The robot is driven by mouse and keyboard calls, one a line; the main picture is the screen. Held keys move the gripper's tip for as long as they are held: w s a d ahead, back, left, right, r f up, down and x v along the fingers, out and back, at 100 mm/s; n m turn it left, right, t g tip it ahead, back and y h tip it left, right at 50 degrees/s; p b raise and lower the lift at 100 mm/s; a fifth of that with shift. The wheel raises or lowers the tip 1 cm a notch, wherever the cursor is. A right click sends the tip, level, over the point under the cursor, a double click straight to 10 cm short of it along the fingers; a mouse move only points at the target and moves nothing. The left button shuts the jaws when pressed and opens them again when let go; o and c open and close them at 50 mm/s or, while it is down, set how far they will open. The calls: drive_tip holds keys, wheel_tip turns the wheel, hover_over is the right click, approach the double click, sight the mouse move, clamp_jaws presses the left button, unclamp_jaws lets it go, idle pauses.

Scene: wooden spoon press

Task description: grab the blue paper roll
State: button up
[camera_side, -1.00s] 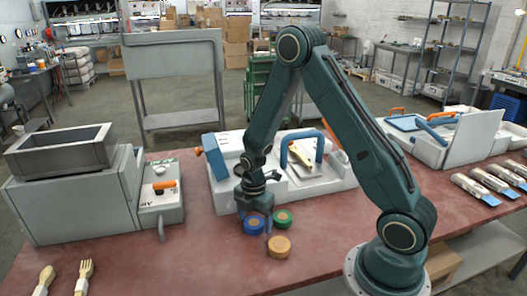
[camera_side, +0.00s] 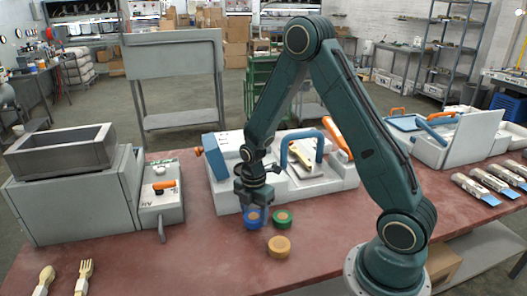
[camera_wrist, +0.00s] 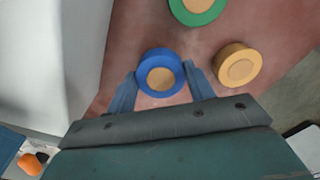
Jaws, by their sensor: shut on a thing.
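The blue paper roll (camera_side: 249,223) with a tan core is between the fingers of my gripper (camera_side: 255,210) in the side view. In the wrist view the blue roll (camera_wrist: 146,66) sits between the two fingertips of my gripper (camera_wrist: 161,82), one on each side, and the gripper is shut on it. The roll appears slightly above the red table; the exact gap is hard to tell. My gripper hides part of its upper side in the side view.
A green roll (camera_side: 283,219) stands close to the right and a yellow roll (camera_side: 279,246) in front. A white press (camera_side: 330,186) with blue handles is just behind. A grey machine (camera_side: 75,205) is at the left.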

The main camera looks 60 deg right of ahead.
sight(254, 215)
wheel_tip(254, 215, up, 18)
drive_tip(key=shift+f, duration=0.2)
drive_tip(key=shift+w, duration=0.1)
idle(0.8)
